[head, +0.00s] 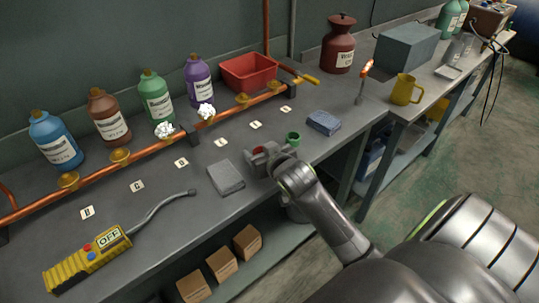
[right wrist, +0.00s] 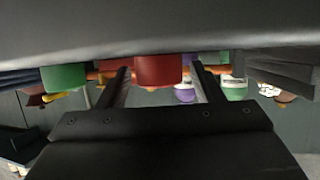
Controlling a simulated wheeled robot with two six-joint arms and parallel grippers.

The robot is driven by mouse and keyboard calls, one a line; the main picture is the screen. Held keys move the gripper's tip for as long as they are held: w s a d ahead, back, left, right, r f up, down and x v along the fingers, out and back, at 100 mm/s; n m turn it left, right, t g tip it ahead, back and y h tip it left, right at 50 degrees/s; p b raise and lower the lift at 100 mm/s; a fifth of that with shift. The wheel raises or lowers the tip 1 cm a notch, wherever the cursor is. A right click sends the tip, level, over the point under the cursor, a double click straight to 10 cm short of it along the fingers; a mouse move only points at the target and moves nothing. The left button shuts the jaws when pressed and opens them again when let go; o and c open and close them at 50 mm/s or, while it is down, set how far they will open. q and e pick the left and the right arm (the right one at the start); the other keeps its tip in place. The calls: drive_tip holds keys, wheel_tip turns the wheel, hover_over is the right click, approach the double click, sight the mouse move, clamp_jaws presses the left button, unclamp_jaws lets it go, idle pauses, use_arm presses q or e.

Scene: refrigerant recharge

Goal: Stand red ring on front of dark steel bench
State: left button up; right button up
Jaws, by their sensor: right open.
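The red ring (head: 257,150) is on the dark steel bench (head: 150,225), near the front edge, mostly hidden by my right gripper in the head view. In the right wrist view, which looks upside down, the red ring (right wrist: 158,71) shows between the two fingertips, with a gap on each side. My right gripper (head: 262,154) is open and low over the bench; its fingers also show in the right wrist view (right wrist: 161,75). I cannot tell how deep the ring sits between the fingers. My left gripper is not in view.
A green ring (head: 293,139) stands close to the right of my gripper. A grey block (head: 226,178) lies to its left, a blue block (head: 323,123) to the right. A copper pipe (head: 150,147), bottles and a red bin (head: 248,73) are behind. A yellow detector (head: 85,262) lies front left.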

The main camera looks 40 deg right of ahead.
drive_tip(key=v, duration=1.1)
drive_tip(key=shift+s, duration=0.35)
drive_tip(key=shift+r, duration=0.15)
